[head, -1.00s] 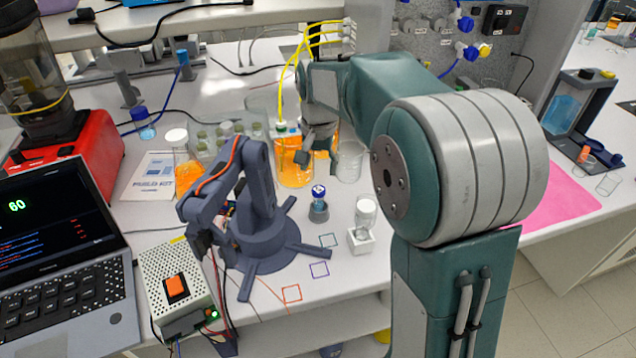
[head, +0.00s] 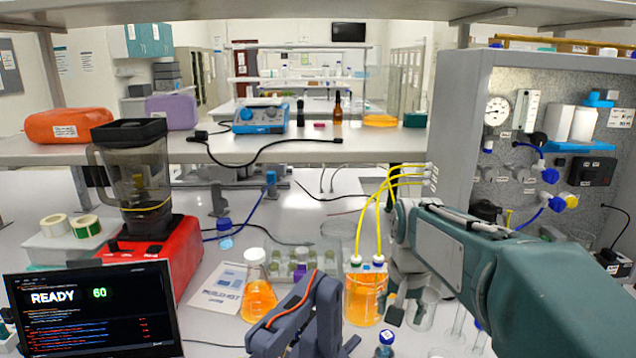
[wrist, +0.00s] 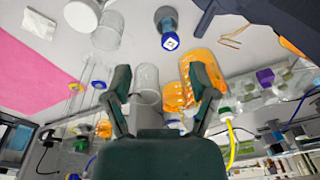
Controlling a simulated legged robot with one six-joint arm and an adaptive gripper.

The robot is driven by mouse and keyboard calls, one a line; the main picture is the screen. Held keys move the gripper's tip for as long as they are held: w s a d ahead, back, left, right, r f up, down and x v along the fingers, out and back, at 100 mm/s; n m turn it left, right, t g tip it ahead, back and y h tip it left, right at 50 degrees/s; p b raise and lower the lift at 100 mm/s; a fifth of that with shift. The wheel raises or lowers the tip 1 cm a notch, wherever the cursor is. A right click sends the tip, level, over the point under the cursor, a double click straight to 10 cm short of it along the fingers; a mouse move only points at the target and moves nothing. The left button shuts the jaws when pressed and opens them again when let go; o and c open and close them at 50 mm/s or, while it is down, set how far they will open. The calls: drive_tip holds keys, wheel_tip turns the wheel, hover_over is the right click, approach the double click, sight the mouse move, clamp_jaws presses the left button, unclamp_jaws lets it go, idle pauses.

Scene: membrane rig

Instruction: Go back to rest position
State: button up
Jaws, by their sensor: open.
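My gripper (head: 398,300) is low over the bench, right beside the beaker of orange liquid (head: 364,295) with yellow tubes in its cap. In the wrist view my gripper (wrist: 160,84) shows two dark green fingers spread apart, with nothing held between them. A clear empty beaker (wrist: 147,78) shows beyond the gap between the fingers. The orange beaker (wrist: 204,70) is close by the right finger. In the head view a clear beaker (head: 422,308) stands just right of the gripper. My arm reaches in from the right, and I cannot tell whether the gripper touches any glass.
A blue-capped vial (head: 385,343) and an orange flask (head: 257,290) stand nearby. A small dark robot arm (head: 300,318) is in front. The membrane panel (head: 530,100) rises at right, the shelf (head: 340,150) crosses behind. A red blender (head: 150,250) and laptop (head: 90,310) are at left.

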drive_tip(key=s+n+t, duration=0.4)
drive_tip(key=s, duration=1.5)
drive_tip(key=shift+s+f+n, duration=0.3)
drive_tip(key=shift+f, duration=0.05)
